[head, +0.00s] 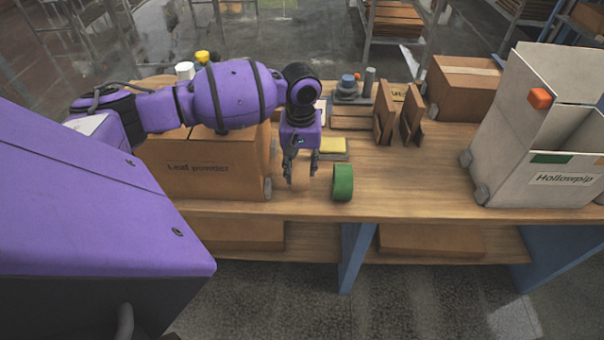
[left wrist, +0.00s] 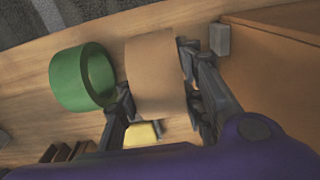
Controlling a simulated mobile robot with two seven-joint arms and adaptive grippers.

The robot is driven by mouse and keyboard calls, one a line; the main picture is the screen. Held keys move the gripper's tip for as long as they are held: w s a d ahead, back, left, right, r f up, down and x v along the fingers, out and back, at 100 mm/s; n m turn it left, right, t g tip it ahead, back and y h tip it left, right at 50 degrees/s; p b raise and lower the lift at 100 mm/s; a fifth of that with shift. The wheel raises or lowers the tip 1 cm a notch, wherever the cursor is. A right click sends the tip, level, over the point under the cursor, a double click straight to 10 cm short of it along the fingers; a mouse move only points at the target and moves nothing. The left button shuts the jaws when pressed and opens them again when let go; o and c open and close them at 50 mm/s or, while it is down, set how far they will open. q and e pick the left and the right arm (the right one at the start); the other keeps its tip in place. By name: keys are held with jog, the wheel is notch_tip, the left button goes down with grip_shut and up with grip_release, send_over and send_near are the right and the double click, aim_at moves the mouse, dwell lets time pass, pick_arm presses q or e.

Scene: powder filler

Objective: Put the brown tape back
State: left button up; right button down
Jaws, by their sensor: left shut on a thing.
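The brown tape (head: 300,175) is a tan roll at the front of the wooden bench. My left gripper (head: 301,168) reaches down from above and is shut on it. In the left wrist view the brown tape (left wrist: 155,75) sits between the two fingers of the left gripper (left wrist: 160,100). I cannot tell whether the roll touches the bench top. A green tape roll (head: 342,182) stands on edge just right of it; it also shows left of the brown roll in the left wrist view (left wrist: 80,80). My right gripper is not in view.
A cardboard box labelled Leaf powder (head: 200,170) stands close on the left. A yellow-topped block (head: 333,146) lies behind the tapes. A white bin labelled Hollowpip (head: 510,140) stands at the right. The bench top (head: 410,180) is clear between the green tape and this bin.

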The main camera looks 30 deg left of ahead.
pick_arm(q)
jog(key=shift+f, duration=1.55)
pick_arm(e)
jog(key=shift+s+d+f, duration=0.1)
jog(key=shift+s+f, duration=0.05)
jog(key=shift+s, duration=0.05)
pick_arm(q)
jog(key=o, duration=1.1)
jog(key=shift+f, duration=0.15)
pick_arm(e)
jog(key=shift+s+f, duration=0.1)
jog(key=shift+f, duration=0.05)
pick_arm(q)
jog(key=shift+r, duration=0.2)
notch_tip(320, 180, up, 11)
jog(key=shift+r+p, duration=0.2)
jog(key=shift+p, duration=0.2)
jog(key=shift+r, duration=0.25)
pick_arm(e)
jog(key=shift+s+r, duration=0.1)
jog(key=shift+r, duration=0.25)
